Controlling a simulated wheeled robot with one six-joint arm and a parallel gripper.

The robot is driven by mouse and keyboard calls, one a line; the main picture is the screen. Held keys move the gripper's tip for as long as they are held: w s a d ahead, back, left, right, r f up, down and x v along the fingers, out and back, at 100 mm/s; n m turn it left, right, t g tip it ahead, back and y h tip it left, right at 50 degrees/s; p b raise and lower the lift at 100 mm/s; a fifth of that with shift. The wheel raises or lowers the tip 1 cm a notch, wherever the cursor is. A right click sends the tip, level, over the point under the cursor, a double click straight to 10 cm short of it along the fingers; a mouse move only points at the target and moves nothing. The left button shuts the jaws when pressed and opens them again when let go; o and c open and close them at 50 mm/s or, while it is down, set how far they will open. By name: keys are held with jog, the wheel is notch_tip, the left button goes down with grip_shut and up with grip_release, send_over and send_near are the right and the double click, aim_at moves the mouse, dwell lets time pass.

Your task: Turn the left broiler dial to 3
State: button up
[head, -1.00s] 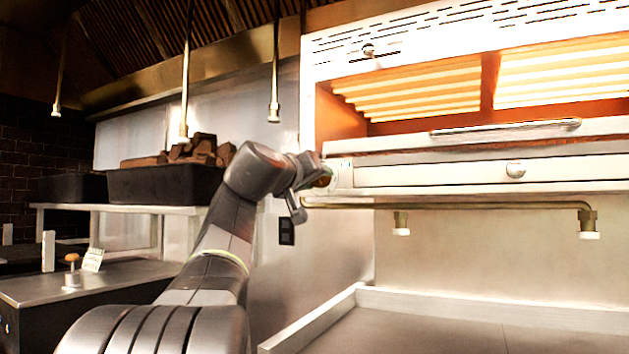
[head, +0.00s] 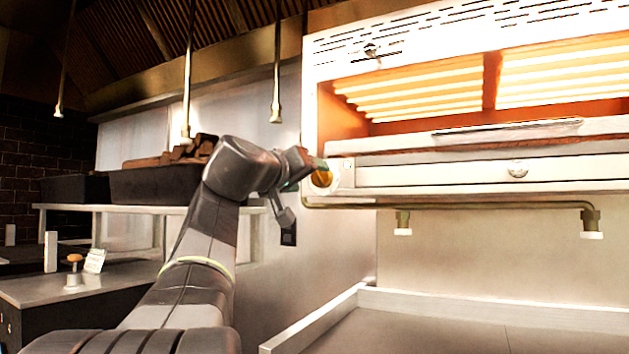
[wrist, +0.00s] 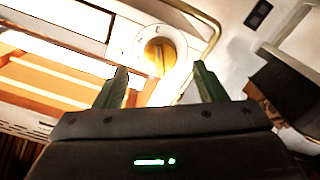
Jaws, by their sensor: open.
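The left broiler dial (head: 321,178) is an orange-brown knob on a pale round plate at the left end of the broiler's front panel. In the wrist view the dial (wrist: 159,55) shows beyond the fingertips, with a dark line across its face and small marks on the plate around it. The marks are too small to read. My gripper (wrist: 160,80) is open, its two fingers apart and empty, short of the dial. In the head view my gripper (head: 308,160) is just left of the dial, partly hiding its upper left edge.
The broiler (head: 430,174) glows orange inside, with a handle bar (head: 507,127) across its front. A brass pipe (head: 480,205) runs below. A black bin (head: 150,185) stands on a shelf at left.

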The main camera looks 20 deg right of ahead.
aim_at(318, 178)
jog(key=v, duration=0.8)
jog(key=shift+s+a, duration=0.25)
jog(key=x, duration=1.4)
jog(key=shift+a, duration=0.1)
